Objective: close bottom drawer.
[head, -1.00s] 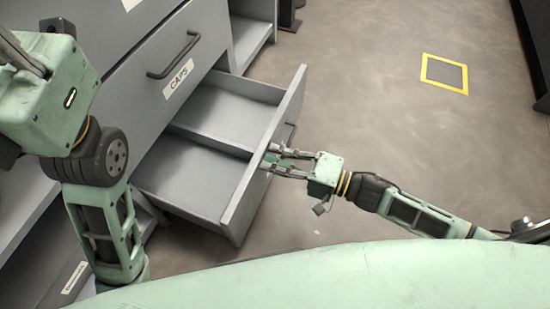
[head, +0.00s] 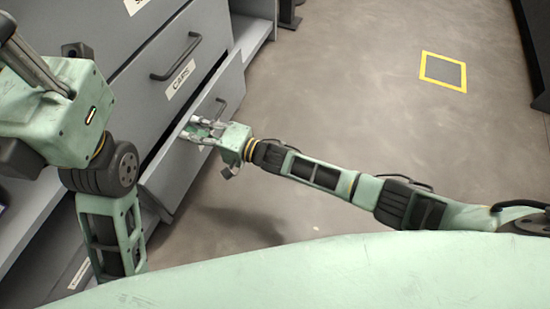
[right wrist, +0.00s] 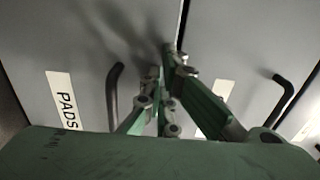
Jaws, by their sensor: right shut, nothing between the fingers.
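The bottom drawer (head: 172,178) is a grey drawer below the one labelled CAPS (head: 180,79). Contact is hard to tell. My left gripper (head: 32,65) is partly cut off at the upper left, and its fingertips are hidden.
The grey cabinet fills the left side, with its CAPS drawer handle (head: 176,58) jutting out above. My left arm stands in front of the cabinet. The floor (head: 350,120) to the right is clear, with a yellow-framed square (head: 443,71) marked on it.

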